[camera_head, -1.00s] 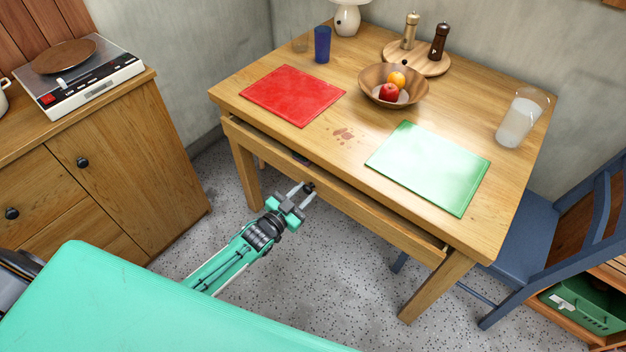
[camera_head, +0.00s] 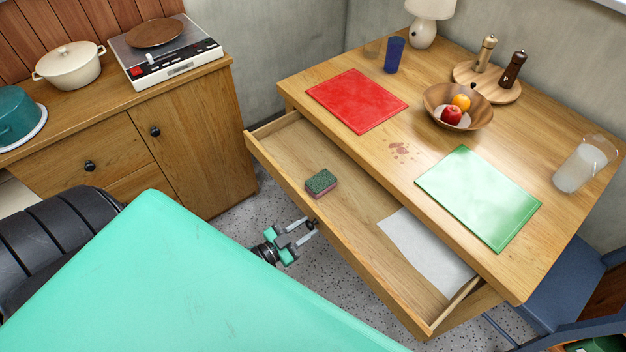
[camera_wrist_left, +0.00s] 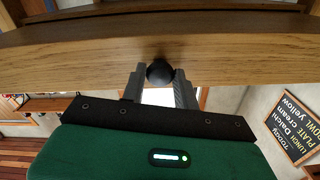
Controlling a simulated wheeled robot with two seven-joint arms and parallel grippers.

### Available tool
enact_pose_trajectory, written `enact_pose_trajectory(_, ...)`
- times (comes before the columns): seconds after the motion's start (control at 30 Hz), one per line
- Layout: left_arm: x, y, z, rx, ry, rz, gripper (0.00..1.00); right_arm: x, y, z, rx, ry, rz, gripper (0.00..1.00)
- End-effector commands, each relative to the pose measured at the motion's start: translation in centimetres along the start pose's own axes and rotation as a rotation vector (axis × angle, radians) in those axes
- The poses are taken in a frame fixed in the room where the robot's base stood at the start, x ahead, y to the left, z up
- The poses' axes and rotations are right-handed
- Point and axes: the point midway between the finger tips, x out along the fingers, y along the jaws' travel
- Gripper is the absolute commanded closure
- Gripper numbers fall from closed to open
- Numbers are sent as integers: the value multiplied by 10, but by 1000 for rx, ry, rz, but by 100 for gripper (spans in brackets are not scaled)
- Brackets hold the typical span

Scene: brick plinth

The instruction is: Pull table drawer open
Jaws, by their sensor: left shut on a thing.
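The wooden table (camera_head: 330,135) stands at the right in the head view. Its drawer (camera_head: 345,205) is pulled well out, and its inside shows. A green and pink sponge (camera_head: 321,183) and a white sheet (camera_head: 425,250) lie in the drawer. My left gripper (camera_head: 312,228) is at the middle of the drawer front. In the left wrist view, its two fingers (camera_wrist_left: 160,82) are shut on a round black knob (camera_wrist_left: 160,72) on the wooden drawer front (camera_wrist_left: 80,60). My right gripper is not in view.
On the tabletop are a red mat (camera_head: 357,100), a green mat (camera_head: 478,197), a fruit bowl (camera_head: 440,98), a blue cup (camera_head: 394,54) and a glass of milk (camera_head: 580,168). A wooden cabinet (camera_head: 190,150) stands at the left. A blue chair (camera_head: 565,290) is at the right.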

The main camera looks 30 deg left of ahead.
Motion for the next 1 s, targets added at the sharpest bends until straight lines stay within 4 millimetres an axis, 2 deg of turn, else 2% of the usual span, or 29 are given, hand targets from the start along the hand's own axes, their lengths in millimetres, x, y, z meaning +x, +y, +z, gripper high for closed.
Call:
enact_pose_trajectory(0.43, -4, 0, 0, 1, 1, 0, 100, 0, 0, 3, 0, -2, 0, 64)
enact_pose_trajectory(0.47, -4, 0, 0, 1, 1, 0, 66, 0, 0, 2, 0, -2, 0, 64)
enact_pose_trajectory(0.57, -4, 0, 0, 1, 1, 0, 48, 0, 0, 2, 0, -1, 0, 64)
enact_pose_trajectory(0.87, -5, 0, 0, 0, 0, 0, 48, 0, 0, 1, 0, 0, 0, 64)
enact_pose_trajectory(1.0, -16, 1, 1, 0, -2, 1, 48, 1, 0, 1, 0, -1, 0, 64)
